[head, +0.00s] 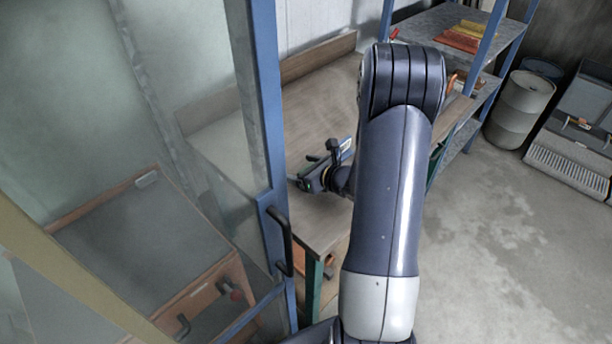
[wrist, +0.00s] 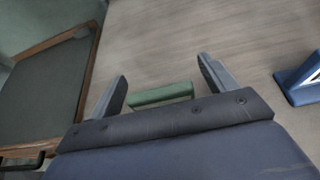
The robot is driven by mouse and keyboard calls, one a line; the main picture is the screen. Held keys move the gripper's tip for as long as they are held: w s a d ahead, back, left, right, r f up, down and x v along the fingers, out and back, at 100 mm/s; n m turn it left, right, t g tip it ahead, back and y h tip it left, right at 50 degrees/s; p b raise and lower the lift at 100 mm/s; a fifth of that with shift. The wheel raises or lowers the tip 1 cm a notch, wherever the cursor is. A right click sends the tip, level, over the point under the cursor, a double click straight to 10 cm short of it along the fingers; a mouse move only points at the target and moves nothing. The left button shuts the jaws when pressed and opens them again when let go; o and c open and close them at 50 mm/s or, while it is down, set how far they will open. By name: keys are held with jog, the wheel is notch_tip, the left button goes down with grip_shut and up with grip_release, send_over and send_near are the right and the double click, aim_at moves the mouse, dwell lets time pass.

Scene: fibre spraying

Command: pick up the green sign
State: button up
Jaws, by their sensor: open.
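The green sign (wrist: 162,94) shows in the wrist view as a small green bar on the wooden tabletop (wrist: 180,40). It lies between the two fingers of my gripper (wrist: 162,76), near the palm, whose edge hides its near side. The fingers are spread, with a gap beside the sign at each side; I cannot tell how high they are above the table. In the head view my gripper (head: 310,172) is low over the bench near its front edge, and the sign cannot be made out clearly there.
A blue angular object (wrist: 302,80) stands to the right of my gripper in the wrist view. In the head view a blue-framed glass door (head: 262,110) with a black handle is close on the left. Blue-posted shelves (head: 485,50) stand beyond the bench; open floor lies right.

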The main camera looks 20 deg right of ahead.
jog(key=c, duration=1.1)
jog(key=shift+o, duration=0.2)
